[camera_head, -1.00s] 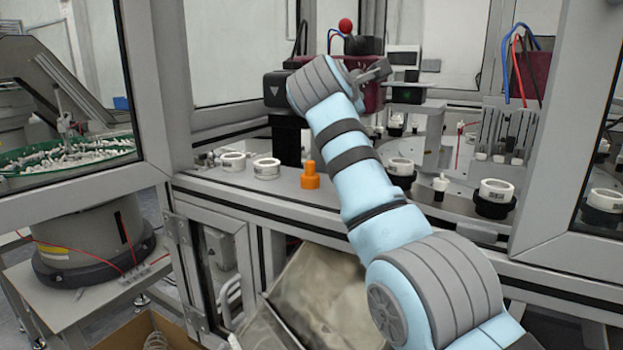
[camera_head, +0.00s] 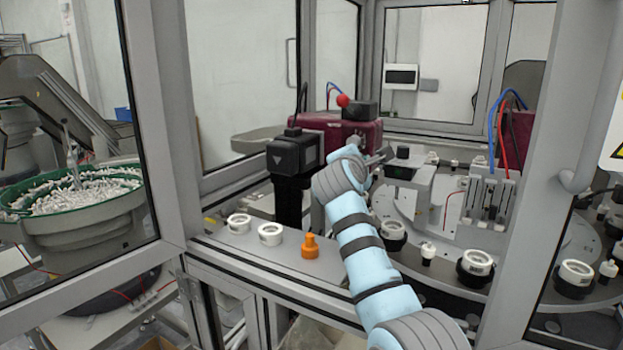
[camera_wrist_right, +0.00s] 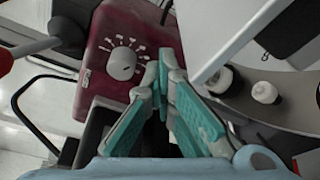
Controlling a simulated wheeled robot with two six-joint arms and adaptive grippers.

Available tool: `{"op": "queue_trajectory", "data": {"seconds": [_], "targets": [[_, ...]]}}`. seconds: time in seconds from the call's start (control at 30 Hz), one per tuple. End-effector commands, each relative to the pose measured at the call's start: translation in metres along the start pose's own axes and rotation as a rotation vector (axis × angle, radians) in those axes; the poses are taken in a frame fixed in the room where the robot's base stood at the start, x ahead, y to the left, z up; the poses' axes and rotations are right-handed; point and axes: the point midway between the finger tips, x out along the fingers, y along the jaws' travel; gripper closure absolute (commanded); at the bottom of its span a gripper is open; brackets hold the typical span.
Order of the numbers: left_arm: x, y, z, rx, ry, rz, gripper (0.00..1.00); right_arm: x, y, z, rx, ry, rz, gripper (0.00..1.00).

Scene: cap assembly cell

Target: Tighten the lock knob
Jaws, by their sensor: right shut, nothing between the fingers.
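A round grey knob (camera_wrist_right: 122,63) with white dial marks around it sits on the face of a maroon box (camera_wrist_right: 150,28). The maroon box also shows in the head view (camera_head: 318,121), behind my right arm. My right gripper (camera_head: 380,157) is in front of the box in the head view. In the right wrist view my right gripper (camera_wrist_right: 164,70) has its teal-padded fingers shut and empty. The fingertips are just right of the knob in that picture, apart from it. I cannot tell their distance in depth. My left gripper is not in view.
A red ball (camera_head: 342,100) sits above the maroon box. A black block on a post (camera_head: 294,153) stands left of my arm. An orange piece (camera_head: 310,246) and white rings (camera_head: 270,234) stand on the front ledge. A rotary table with white parts (camera_head: 476,262) lies to the right.

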Motion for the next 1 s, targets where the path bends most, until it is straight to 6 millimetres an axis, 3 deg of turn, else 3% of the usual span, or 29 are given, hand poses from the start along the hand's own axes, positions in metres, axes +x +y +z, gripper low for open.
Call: {"op": "queue_trajectory", "data": {"seconds": [1.0], "targets": [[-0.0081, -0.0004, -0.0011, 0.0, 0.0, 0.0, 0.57, 0.0029, -0.0068, -0.0104, -0.002, 0.003, -0.006, 1.0]]}}
